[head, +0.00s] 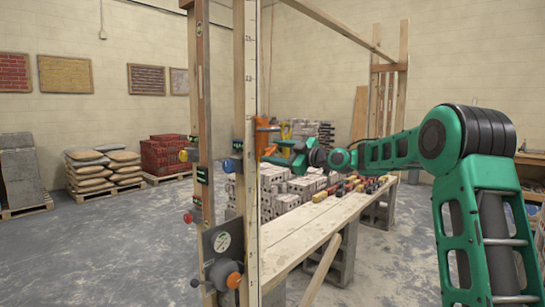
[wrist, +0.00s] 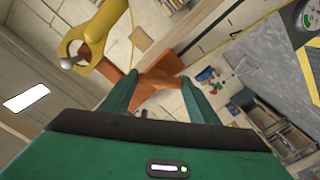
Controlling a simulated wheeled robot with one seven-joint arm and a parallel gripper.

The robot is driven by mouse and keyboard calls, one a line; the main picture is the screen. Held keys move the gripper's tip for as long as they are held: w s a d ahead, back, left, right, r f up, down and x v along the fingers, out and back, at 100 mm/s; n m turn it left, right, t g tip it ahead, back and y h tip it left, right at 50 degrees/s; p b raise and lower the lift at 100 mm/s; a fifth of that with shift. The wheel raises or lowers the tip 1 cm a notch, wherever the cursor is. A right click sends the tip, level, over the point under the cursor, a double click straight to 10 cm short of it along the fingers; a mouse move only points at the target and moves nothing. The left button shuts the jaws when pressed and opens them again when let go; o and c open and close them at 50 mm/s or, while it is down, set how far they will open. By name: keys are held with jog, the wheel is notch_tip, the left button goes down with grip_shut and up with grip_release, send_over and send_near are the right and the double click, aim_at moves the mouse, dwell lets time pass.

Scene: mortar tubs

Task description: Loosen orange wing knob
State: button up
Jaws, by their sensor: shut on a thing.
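The orange wing knob (wrist: 157,68) lies between the two fingertips of my gripper (wrist: 158,78) in the wrist view, with its wings spreading out past the fingers. My gripper is shut on it. In the head view my gripper (head: 275,157) reaches left to the upright wooden post, where orange parts (head: 265,136) show just behind the post. The post partly hides the grip there.
The front wooden posts (head: 249,190) carry a blue knob (head: 228,165), a yellow knob (head: 184,156), a red knob (head: 188,218) and a grey plate with an orange ball (head: 234,280). A plank bench (head: 310,225) with blocks runs below my arm. Open floor lies left.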

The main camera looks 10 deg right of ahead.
jog(key=n, duration=0.5)
jog(key=shift+s+a+f+n, duration=0.1)
jog(key=shift+a+f+n, duration=0.05)
jog(key=shift+n, duration=2.45)
jog(key=o, duration=1)
jog(key=shift+o, duration=0.2)
